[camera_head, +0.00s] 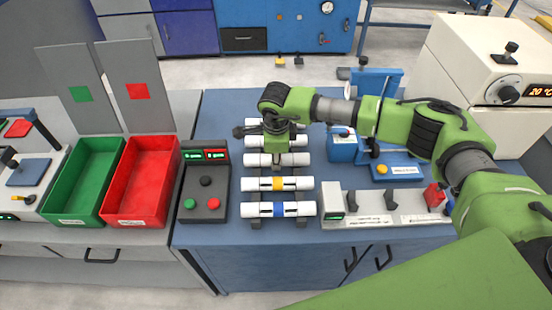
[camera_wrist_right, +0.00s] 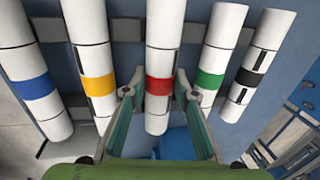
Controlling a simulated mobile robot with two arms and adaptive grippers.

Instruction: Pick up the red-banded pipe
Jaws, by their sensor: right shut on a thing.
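The red-banded pipe (camera_head: 256,160) is the middle one of a row of white pipes on a dark rack, seen in the head view with its band hidden by my right gripper (camera_head: 277,153). In the right wrist view the red-banded pipe (camera_wrist_right: 158,117) runs between the two fingers of my right gripper (camera_wrist_right: 155,84), which is shut on it at the red band. The pipe lies in line with its neighbours; I cannot tell any gap below it. My left gripper is not in view.
The yellow-banded pipe (camera_wrist_right: 98,84) and green-banded pipe (camera_wrist_right: 207,81) flank it closely. The blue-banded pipe (camera_head: 278,209) is nearest; the black-banded pipe (camera_wrist_right: 249,76) is at the other end. A button box (camera_head: 205,192) stands left, a measuring device (camera_head: 375,207) right.

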